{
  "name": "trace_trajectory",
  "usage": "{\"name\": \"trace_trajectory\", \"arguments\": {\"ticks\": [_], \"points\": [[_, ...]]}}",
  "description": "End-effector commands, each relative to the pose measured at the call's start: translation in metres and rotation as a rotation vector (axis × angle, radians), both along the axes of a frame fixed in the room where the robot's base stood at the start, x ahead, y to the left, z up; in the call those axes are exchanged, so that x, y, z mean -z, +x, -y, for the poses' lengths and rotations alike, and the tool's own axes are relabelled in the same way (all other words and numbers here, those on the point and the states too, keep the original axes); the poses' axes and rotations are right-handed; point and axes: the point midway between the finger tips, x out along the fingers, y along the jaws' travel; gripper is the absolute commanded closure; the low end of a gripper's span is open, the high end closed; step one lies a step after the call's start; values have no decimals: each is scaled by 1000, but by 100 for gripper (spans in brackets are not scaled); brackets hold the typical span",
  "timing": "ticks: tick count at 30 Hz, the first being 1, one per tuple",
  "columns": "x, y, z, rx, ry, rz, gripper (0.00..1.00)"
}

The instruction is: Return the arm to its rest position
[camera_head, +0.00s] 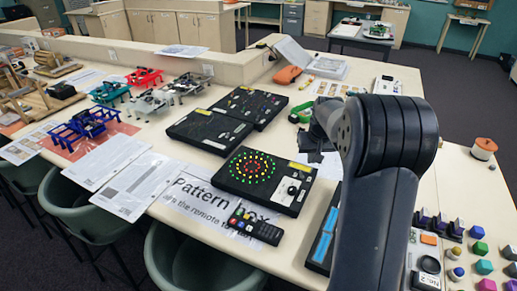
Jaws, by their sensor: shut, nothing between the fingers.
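My arm (385,190) rises from the bottom edge and bends at a dark elbow right of the picture's middle. Its far part reaches away behind the elbow. My gripper (314,152) shows small and dark left of the elbow, over the table. It is shut and holds nothing. Part of the wrist is hidden behind the elbow. The gripper is near the upper right of a black pattern box (265,180) with a ring of coloured lights; I cannot tell its height above the table.
A remote (255,226) lies before the pattern box. Two black panels (209,131) lie behind it. Small coloured frames (85,127) stand at the left. A green tape roll (302,113) is near the gripper. Coloured blocks (484,267) and a spool (484,148) are at the right. Chairs (90,215) line the front.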

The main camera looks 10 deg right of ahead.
Motion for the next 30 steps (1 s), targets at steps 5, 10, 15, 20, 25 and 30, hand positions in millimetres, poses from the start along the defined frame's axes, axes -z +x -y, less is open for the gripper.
{"name": "trace_trajectory", "arguments": {"ticks": [5, 10, 15, 20, 25, 30], "points": [[12, 0, -1, 0, 0, -2, 100], [31, 1, -2, 0, 1, -3, 100], [53, 2, -4, -1, 0, -2, 100], [67, 3, -5, -1, 0, -1, 100], [70, 2, -4, 0, 0, 0, 100], [70, 2, -3, 0, 0, -1, 100]]}}
